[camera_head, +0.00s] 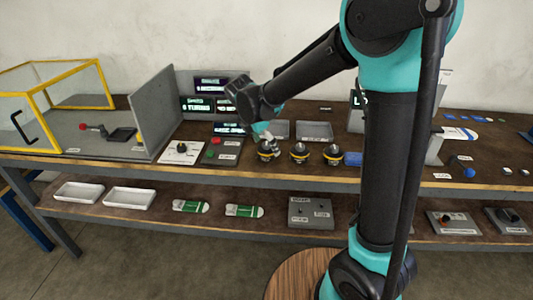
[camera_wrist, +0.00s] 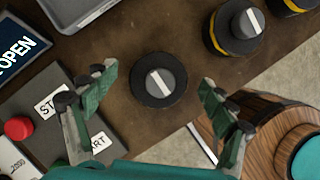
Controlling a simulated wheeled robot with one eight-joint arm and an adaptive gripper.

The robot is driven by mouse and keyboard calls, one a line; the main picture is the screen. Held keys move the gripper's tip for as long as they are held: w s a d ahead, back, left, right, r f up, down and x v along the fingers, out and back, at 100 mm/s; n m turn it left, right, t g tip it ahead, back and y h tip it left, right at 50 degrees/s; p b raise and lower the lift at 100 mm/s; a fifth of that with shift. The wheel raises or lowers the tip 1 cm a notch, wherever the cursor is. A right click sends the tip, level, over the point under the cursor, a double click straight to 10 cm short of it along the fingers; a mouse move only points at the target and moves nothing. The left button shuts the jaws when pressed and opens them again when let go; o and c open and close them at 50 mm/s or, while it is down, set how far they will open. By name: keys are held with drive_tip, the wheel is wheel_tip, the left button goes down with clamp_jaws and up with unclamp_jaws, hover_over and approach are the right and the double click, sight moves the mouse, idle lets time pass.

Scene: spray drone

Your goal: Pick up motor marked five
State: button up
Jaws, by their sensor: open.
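Three dark round motors with yellow bands stand in a row near the table's front edge in the head view: a left one (camera_head: 266,152), a middle one (camera_head: 299,153) and a right one (camera_head: 332,155). I cannot read a number on any of them. My gripper (camera_head: 264,132) is over the left motor. In the wrist view, my gripper (camera_wrist: 157,77) is open, with its green fingers on either side of one motor (camera_wrist: 160,84), which has a grey cap with a white stripe. Two more motors (camera_wrist: 237,30) show at the upper right. Contact is not visible.
A panel with a red button (camera_head: 216,141) and START label lies left of the motors. Grey trays (camera_head: 315,131) stand behind them. A yellow-framed case (camera_head: 50,92) is at the far left. A lower shelf (camera_head: 150,213) holds white trays and green boards.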

drive_tip(key=shift+w+d+f, duration=0.1)
drive_tip(key=shift+f, duration=0.15)
drive_tip(key=shift+c, duration=0.5)
drive_tip(key=c, duration=1.7)
